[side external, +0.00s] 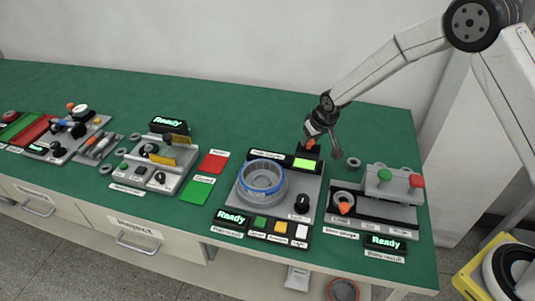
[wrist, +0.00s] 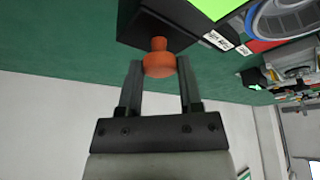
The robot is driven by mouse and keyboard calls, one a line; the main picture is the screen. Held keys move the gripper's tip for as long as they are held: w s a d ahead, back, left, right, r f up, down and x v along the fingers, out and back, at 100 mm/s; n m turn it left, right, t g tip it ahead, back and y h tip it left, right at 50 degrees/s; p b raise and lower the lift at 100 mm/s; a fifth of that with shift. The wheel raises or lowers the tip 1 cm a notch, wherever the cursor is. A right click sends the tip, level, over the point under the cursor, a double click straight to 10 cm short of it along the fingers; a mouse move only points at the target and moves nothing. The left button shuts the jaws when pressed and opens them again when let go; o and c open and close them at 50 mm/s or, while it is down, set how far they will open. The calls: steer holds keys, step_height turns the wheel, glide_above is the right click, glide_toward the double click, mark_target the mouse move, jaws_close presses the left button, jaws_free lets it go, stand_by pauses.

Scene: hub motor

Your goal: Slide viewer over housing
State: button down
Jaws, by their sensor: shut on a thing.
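The housing is likely the round grey metal ring-shaped part (side external: 262,182) with a blue band, seated on the grey fixture plate in the side view. Its edge also shows at the top right of the wrist view (wrist: 280,18). The viewer seems to be the black block (wrist: 150,30) with an orange knob (wrist: 158,58), at the plate's back right corner beside a bright green screen (side external: 304,163). My gripper (wrist: 160,72) has its fingers on either side of the orange knob and is shut on it. In the side view my gripper (side external: 313,140) partly hides the knob.
Lit "Ready" signs, coloured buttons (side external: 279,227) and a black knob (side external: 301,203) sit at the fixture's front. A grey gauge station (side external: 385,205) stands close on the right. Red and green pads (side external: 197,189) lie to the left. The green table behind is clear.

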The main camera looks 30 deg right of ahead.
steer(key=shift+w+a, duration=0.1)
stand_by(0.4)
steer(key=w+a, duration=0.8)
stand_by(0.4)
steer(key=shift+r, duration=0.1)
steer(key=shift+c, duration=1.4)
jaws_free()
steer(key=v, duration=0.7)
steer(key=shift+s+r, duration=0.2)
steer(key=shift+r, duration=0.05)
steer(key=shift+s+d, duration=0.1)
